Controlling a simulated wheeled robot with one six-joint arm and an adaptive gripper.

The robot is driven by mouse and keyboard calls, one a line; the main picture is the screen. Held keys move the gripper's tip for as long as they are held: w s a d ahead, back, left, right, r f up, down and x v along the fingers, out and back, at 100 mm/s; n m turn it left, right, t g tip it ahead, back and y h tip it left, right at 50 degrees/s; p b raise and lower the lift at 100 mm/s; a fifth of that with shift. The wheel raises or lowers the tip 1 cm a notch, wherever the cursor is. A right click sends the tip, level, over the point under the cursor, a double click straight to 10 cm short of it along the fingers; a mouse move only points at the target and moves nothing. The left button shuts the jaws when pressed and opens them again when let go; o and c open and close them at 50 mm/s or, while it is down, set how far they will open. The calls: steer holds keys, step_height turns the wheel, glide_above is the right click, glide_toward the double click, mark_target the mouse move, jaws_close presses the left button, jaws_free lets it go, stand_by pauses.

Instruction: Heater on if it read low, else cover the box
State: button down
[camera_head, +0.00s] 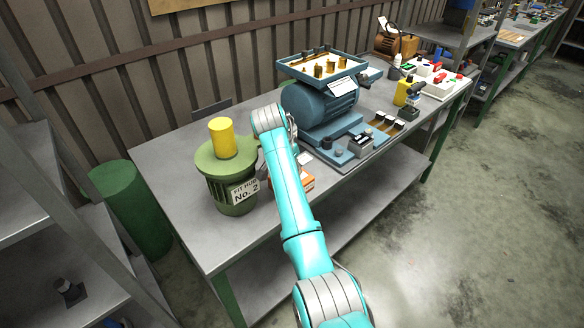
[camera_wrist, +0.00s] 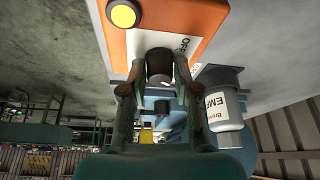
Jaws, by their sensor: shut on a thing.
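An orange box (camera_head: 307,182) sits on the near workbench, mostly hidden behind my arm in the head view. In the wrist view the orange box (camera_wrist: 205,14) fills the top, with a white label, partly cut off, and a round yellow button (camera_wrist: 123,14). My gripper (camera_wrist: 160,68) is shut on a dark round knob (camera_wrist: 160,60) in front of the white label. The head view does not show my fingertips, as my arm hides them. I cannot tell any reading or the knob's setting.
A green canister (camera_head: 216,192) with a yellow cylinder (camera_head: 222,138) on top stands left of my arm. A blue motor (camera_head: 318,108) under a tray stands right. A white-labelled container (camera_wrist: 224,108) is close to my gripper in the wrist view.

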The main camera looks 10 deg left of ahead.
steer(key=shift+m, duration=0.5)
steer(key=c, duration=0.9)
jaws_free()
steer(key=shift+o, duration=0.2)
